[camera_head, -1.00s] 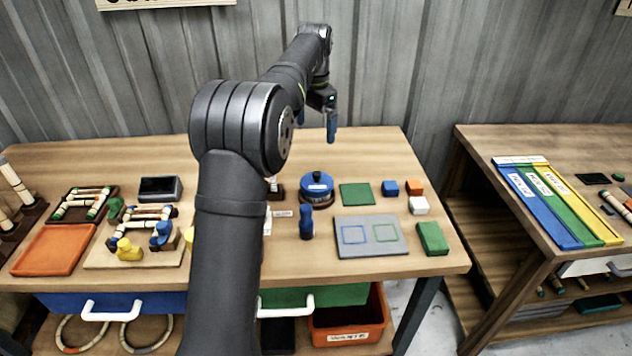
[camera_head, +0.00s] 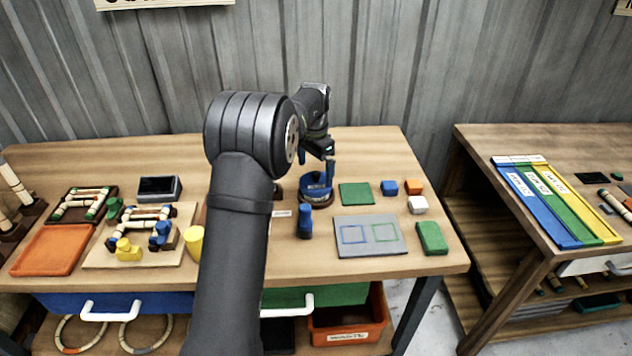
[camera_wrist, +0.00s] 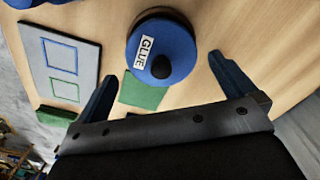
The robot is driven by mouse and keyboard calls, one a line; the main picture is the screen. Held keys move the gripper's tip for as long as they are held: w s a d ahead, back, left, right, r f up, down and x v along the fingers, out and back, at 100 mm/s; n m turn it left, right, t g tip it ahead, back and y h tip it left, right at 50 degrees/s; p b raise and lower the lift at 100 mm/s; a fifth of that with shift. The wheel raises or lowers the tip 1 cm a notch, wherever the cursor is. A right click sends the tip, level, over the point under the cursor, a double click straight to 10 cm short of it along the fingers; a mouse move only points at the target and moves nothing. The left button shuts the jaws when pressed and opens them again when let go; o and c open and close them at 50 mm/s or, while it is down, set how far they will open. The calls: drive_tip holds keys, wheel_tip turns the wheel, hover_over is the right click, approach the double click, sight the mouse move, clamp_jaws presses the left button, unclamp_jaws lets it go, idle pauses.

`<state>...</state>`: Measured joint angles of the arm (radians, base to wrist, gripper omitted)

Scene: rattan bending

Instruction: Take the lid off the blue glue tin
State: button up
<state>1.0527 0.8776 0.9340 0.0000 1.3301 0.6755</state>
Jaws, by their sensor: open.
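The blue glue tin (camera_head: 314,192) stands upright on the wooden table, partly hidden by my gripper in the head view. Its round blue lid (camera_wrist: 178,48), with a black knob and a white "GLUE" label, sits on it and fills the upper middle of the wrist view. The dark rim of the tin's base shows past the lid's edge. My gripper (camera_head: 316,168) is open above the tin. In the wrist view my gripper (camera_wrist: 161,68) has one blue finger on each side of the lid, apart from it. I cannot tell the exact height gap.
A green square (camera_head: 356,194) lies right of the tin. A small blue upright piece (camera_head: 305,222) stands just in front. A grey board with two outlined squares (camera_head: 370,248) lies front right, with blue (camera_head: 389,187), orange and white blocks behind it. The table behind the tin is clear.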

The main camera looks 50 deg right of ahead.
sight(315, 173)
wheel_tip(315, 173, down, 4)
drive_tip(key=shift+d+r, duration=0.15)
drive_tip(key=shift+r, duration=0.1)
drive_tip(key=c, duration=0.7)
drive_tip(key=shift+r, duration=0.15)
